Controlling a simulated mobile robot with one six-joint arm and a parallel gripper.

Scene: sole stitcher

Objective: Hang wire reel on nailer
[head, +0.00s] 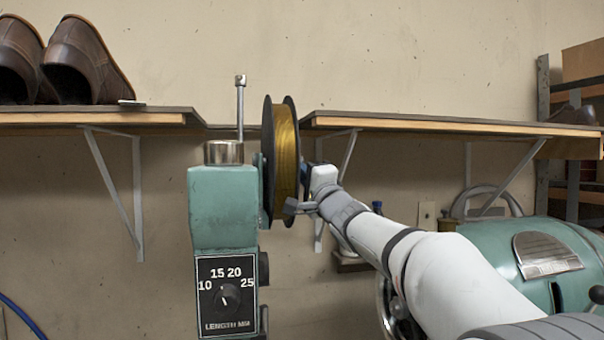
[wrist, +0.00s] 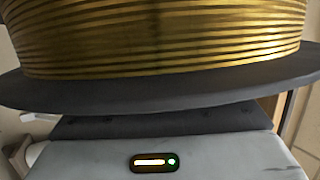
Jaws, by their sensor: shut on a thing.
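The wire reel (head: 287,160) has black flanges and gold wire. In the head view it stands upright on edge against the right side of the green nailer (head: 224,205), near its top. I cannot tell whether it sits on a peg there, as the reel hides that spot. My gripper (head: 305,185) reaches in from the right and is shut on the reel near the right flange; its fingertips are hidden. In the wrist view the reel (wrist: 160,40) fills the top, with its dark flange close to the gripper body.
Wooden shelves (head: 420,122) run along the wall behind at the reel's height. Brown shoes (head: 85,65) stand on the left shelf. A thin metal rod (head: 240,110) rises from the nailer's top, left of the reel. A rounded green machine (head: 500,245) stands at right, behind my arm.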

